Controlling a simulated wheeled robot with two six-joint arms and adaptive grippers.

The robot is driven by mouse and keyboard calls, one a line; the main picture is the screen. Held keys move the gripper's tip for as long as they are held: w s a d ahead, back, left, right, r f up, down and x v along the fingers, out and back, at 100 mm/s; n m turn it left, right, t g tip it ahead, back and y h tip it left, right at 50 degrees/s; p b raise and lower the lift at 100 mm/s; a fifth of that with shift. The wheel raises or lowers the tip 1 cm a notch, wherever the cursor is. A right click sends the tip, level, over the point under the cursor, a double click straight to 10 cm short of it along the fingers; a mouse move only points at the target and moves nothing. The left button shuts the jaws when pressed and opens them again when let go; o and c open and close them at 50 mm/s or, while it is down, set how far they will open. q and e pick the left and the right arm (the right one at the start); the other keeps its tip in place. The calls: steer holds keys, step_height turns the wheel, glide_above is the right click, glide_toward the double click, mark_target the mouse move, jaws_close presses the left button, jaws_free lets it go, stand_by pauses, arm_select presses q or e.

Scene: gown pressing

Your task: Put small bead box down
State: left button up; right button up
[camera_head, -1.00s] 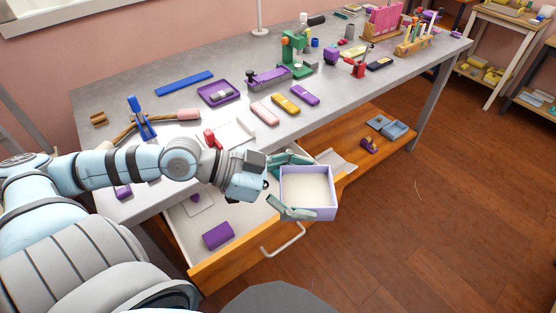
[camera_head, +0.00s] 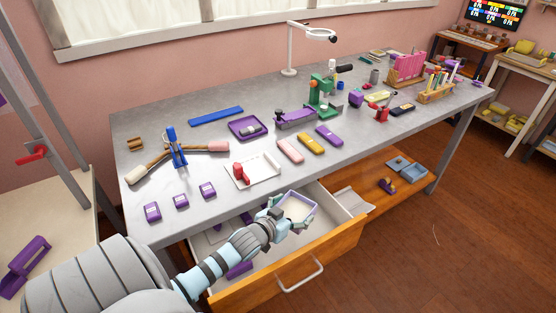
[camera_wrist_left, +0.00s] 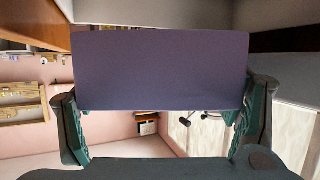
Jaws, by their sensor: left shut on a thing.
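The small bead box (camera_head: 298,210) is an open light-purple tray with a pale inside. My left gripper (camera_head: 287,215) is shut on it, with teal fingers at its sides. In the left wrist view the box's flat purple face (camera_wrist_left: 160,68) fills the space between the two fingers (camera_wrist_left: 160,112). The box is over the right part of the open drawer (camera_head: 345,240), near the table's front edge. I cannot tell whether it touches the drawer floor. My right gripper is not in view.
The grey table (camera_head: 215,170) carries a white tray (camera_head: 252,171) with a red item, a blue clamp (camera_head: 176,147) and small purple boxes (camera_head: 180,201). A purple item (camera_head: 239,270) lies in the drawer behind my arm. A lower wooden shelf (camera_head: 375,215) is at right.

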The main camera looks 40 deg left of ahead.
arm_select(q)
steer(key=a+f+b, duration=0.1)
steer(key=f+b, duration=0.1)
steer(key=f, duration=0.1)
steer(key=w+a+f+b, duration=0.1)
steer(key=f+b, duration=0.1)
steer(key=f, duration=0.1)
steer(key=a+f+b, duration=0.2)
steer(key=f, duration=0.1)
steer(key=shift+w+f, duration=0.2)
steer(key=shift+f, duration=0.05)
steer(key=shift+r, duration=0.15)
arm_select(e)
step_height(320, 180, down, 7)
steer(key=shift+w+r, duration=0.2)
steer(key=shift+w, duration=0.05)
arm_select(q)
steer(key=shift+d, duration=0.1)
steer(key=shift+f+b, duration=0.4)
steer(key=shift+f, duration=0.2)
steer(key=o, duration=1.2)
steer(key=shift+c, duration=0.2)
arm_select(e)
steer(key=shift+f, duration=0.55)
